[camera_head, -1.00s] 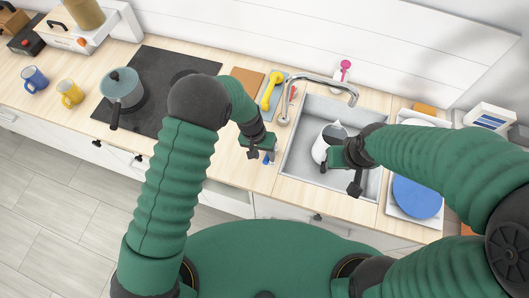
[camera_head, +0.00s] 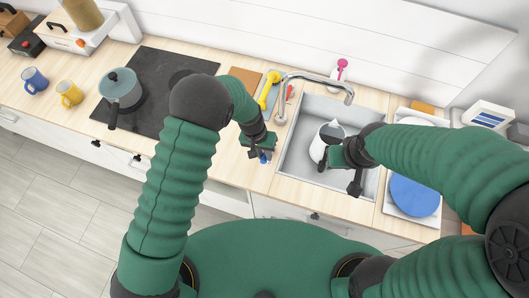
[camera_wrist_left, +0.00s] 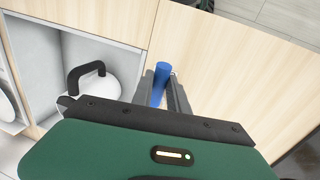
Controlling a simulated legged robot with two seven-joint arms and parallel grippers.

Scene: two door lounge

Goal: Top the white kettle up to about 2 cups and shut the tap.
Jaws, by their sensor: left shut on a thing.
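The white kettle (camera_head: 326,141) stands in the grey sink; its black handle shows in the left wrist view (camera_wrist_left: 84,76). The grey tap (camera_head: 318,78) arches over the back of the sink. My left gripper (camera_head: 262,150) is shut on a blue handle (camera_wrist_left: 160,84), whose blue tip also shows in the head view, left of the sink. My right gripper (camera_head: 348,168) is at the kettle's right side. Its fingers partly hide the kettle, and I cannot tell whether they are open or shut. The water level is too small to read.
A yellow utensil (camera_head: 268,91) lies behind my left gripper. The hob (camera_head: 160,85) with a grey pot (camera_head: 122,88) is to the left. A blue plate (camera_head: 415,194) sits in a white rack right of the sink. The counter's front strip is clear.

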